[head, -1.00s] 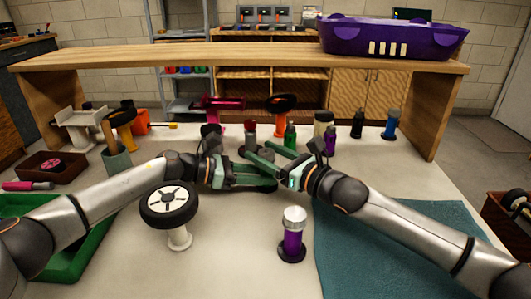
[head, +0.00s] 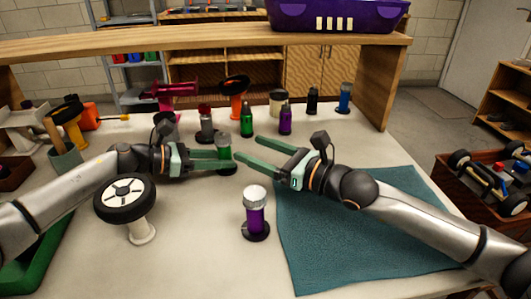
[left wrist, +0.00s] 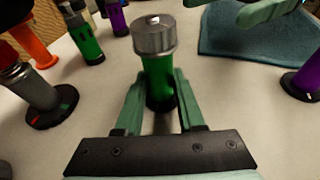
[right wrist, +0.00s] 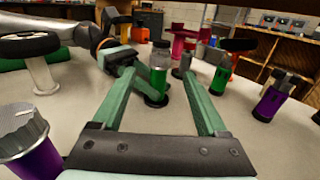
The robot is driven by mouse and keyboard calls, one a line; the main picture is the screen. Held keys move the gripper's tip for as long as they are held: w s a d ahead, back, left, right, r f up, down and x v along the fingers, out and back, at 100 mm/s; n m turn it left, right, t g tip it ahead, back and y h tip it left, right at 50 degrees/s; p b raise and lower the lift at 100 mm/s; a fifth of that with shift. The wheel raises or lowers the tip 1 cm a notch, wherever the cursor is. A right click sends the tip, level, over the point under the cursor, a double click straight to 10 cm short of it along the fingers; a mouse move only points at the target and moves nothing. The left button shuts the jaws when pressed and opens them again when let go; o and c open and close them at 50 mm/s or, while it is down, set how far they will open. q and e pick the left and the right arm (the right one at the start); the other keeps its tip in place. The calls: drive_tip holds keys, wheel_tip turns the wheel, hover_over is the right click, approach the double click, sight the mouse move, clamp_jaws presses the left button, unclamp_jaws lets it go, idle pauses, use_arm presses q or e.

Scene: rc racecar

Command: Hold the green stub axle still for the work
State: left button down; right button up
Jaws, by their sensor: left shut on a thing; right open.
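The green stub axle (head: 223,146) stands upright with a silver cap, in the middle of the table. My left gripper (head: 234,162) is shut on it. The left wrist view shows the axle (left wrist: 158,84) between the two fingers, which hold it below the cap. My right gripper (head: 247,149) is open and empty, to the right of the axle, with its fingers pointing at it. In the right wrist view the axle (right wrist: 160,77) shows beyond the open fingers, its dark base on the table. The left fingers partly hide it in the head view.
A purple axle (head: 255,220) stands in front. A wheel (head: 125,198) sits on a white stand at left. A blue mat (head: 350,230) lies clear at right, partly under my right arm. Several coloured parts, including another green bottle (head: 247,120), stand behind.

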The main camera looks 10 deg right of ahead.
sight(220, 135)
drive_tip(key=shift+v, duration=1.15)
drive_tip(key=w+a+y, duration=0.1)
drive_tip(key=w+g+y, duration=0.1)
drive_tip(key=w, duration=0.1)
drive_tip(key=w+a+n+y, duration=0.1)
drive_tip(key=shift+w+a+f, duration=0.35)
drive_tip(key=shift+w+n+g+y, duration=0.3)
drive_tip(key=shift+n+g+y, duration=0.1)
drive_tip(key=shift+g, duration=0.4)
drive_tip(key=g, duration=0.1)
drive_tip(key=n, duration=0.1)
drive_tip(key=n+g, duration=0.1)
drive_tip(key=shift+w+d+r+g+y, duration=0.1)
drive_tip(key=shift+w+d+g+y, duration=0.2)
drive_tip(key=shift+w+y, duration=0.1)
drive_tip(key=shift+d+r+n+g+h, duration=0.2)
drive_tip(key=shift+d+n+g, duration=0.3)
drive_tip(key=shift+g, duration=0.3)
drive_tip(key=shift+d+r+n+g+h, duration=0.1)
drive_tip(key=shift+d+r+n+g, duration=0.1)
drive_tip(key=shift+d+n+g, duration=0.5)
drive_tip(key=x, duration=1.2)
drive_tip(key=shift+s+a, duration=0.1)
